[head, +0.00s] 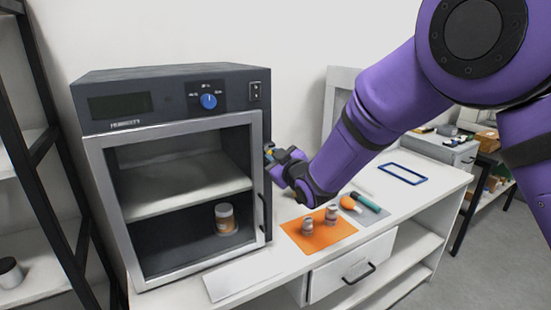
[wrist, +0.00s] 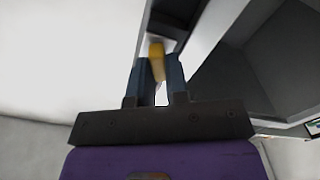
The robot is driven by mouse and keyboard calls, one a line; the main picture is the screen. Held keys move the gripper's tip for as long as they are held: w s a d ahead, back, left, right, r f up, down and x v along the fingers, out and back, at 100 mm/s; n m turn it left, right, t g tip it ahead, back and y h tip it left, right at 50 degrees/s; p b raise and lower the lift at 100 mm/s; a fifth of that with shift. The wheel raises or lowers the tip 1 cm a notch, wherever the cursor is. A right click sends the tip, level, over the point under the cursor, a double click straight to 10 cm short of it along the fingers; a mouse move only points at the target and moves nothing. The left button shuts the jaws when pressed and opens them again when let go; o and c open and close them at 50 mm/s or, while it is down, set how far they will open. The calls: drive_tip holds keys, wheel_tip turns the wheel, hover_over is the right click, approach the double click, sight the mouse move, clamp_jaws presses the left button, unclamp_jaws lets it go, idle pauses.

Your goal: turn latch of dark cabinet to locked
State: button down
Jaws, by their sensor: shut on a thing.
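The dark cabinet (head: 165,128) stands on the white bench at the left of the head view. Its glass-fronted door (head: 170,138) looks closed, with a dark handle along the right edge. My gripper (head: 270,154) is at the cabinet's right side, near the upper part of the door edge. In the wrist view my gripper (wrist: 157,66) is shut on a small yellow latch (wrist: 156,50), with one finger on each side of it. The latch is mostly hidden in the head view, so I cannot read its position there.
A jar (head: 225,218) stands inside the cabinet. An orange mat (head: 332,238) with small weights (head: 307,227) lies right of the cabinet, near a green-handled tool (head: 366,202) and a blue frame (head: 402,174). A dark-framed shelf (head: 50,165) stands at the left.

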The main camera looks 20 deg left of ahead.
drive_tip(key=n, duration=1.2)
drive_tip(key=shift+s+a+f, duration=0.1)
drive_tip(key=shift+f, duration=0.15)
idle(0.5)
drive_tip(key=c, duration=1.1)
unclamp_jaws()
drive_tip(key=v, duration=1.1)
